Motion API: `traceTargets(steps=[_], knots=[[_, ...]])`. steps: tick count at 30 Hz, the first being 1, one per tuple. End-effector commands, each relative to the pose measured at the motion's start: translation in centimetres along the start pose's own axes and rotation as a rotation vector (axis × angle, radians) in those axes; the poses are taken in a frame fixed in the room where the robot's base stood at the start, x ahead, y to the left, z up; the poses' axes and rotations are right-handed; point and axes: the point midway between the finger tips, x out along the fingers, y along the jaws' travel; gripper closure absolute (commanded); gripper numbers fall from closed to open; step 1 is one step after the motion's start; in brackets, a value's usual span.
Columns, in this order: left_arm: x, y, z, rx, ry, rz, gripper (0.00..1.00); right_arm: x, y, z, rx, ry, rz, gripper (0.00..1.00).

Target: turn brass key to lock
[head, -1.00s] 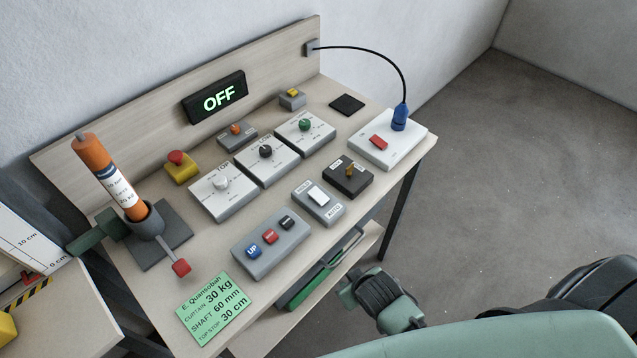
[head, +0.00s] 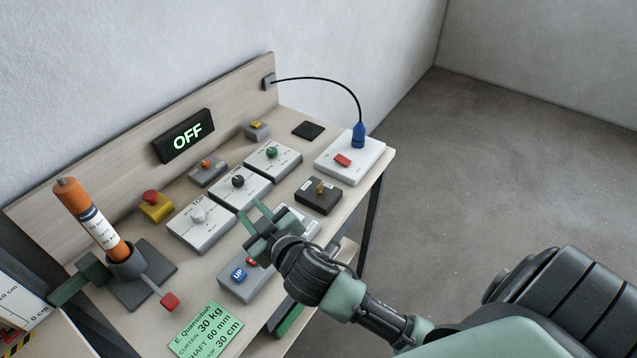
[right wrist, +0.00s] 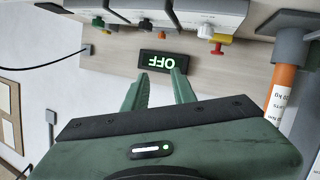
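The brass key (head: 320,187) stands upright on a small black box (head: 318,202) near the right front of the slanted-looking wooden desk. The box has small labels on its top that are too small to read here. My right gripper (head: 254,216) is open and empty over the desk, left of the key and apart from it. Its two green fingers also show apart in the right wrist view (right wrist: 159,80), with nothing between them. The key does not show in the right wrist view. My left gripper is not in view.
A sign (head: 188,136) reads OFF. Three dial boxes, including a white-knob one (head: 198,238), stand left of the key. A white box (head: 365,165) with red switch and blue plug is behind right. The UP button panel (head: 235,291) lies partly under my gripper. An orange tube (head: 92,222) stands left.

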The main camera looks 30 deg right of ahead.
Motion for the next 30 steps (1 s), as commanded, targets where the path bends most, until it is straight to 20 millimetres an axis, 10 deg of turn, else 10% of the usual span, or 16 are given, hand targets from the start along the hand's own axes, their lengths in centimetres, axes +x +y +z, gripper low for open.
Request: traceTargets(steps=[9, 13, 17, 22, 30], knots=[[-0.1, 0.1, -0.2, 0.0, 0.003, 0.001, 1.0, 4.1, -7.1, -14.1, -0.377, 0.636, -0.269, 0.74], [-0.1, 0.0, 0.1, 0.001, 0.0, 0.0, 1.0, 4.5, -11.1, -14.2, -0.631, 0.774, -0.519, 0.74], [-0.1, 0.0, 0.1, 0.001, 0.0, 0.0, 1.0, 5.9, -12.0, -9.9, -0.908, 0.739, -0.8, 0.74], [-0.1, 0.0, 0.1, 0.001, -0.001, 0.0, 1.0, 8.7, -4.6, -1.1, -1.225, 0.392, -1.119, 0.74], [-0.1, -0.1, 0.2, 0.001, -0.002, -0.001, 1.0, 8.1, 15.9, 6.2, -1.364, -0.396, -1.289, 0.74]])
